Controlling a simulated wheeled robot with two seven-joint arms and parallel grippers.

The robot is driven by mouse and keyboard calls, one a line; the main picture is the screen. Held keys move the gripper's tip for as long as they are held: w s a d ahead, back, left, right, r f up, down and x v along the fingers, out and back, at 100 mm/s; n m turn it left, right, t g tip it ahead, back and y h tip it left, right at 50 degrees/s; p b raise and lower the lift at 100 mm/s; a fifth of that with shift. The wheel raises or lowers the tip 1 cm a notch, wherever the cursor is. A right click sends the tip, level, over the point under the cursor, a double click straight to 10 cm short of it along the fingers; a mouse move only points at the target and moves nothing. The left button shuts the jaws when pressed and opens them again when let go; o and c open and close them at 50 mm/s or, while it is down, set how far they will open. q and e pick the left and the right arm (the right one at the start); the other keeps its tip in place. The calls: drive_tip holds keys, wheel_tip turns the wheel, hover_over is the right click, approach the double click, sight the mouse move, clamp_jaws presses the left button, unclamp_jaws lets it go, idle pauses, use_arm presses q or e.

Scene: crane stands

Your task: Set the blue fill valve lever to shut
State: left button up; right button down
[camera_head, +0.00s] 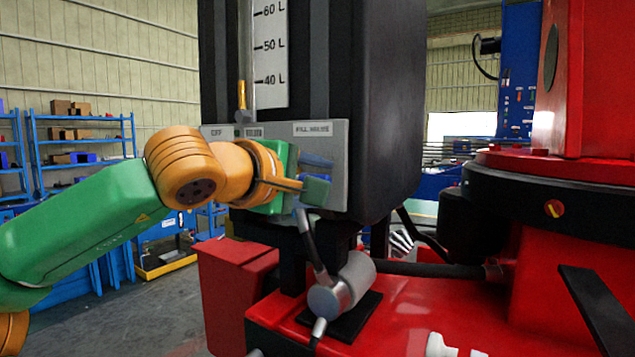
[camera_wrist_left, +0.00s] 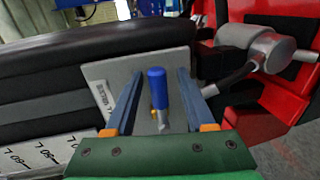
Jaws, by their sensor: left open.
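The blue fill valve lever (camera_wrist_left: 158,88) shows in the left wrist view, in front of a grey panel (camera_wrist_left: 125,80). Its blue handle points up in that view, above a small brass-coloured fitting. My left gripper (camera_wrist_left: 156,72) is open, with one finger on each side of the lever and a visible gap on both sides. In the head view my left gripper (camera_head: 314,176) is in front of the right part of the panel (camera_head: 340,135), under the fill label. It hides much of the lever there. My right gripper is in neither view.
A black tank (camera_head: 385,100) with a litre scale (camera_head: 270,50) rises behind the panel. A grey cylindrical fitting with a hose (camera_head: 340,290) sits below right on the red base (camera_head: 400,320). Blue shelves (camera_head: 85,135) stand far left.

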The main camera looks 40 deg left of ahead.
use_arm(q)
drive_tip(key=shift+s, duration=0.4)
drive_tip(key=b+v, duration=0.2)
drive_tip(key=v, duration=0.4)
drive_tip(key=shift+s+r, duration=0.1)
drive_tip(key=shift+d, duration=0.1)
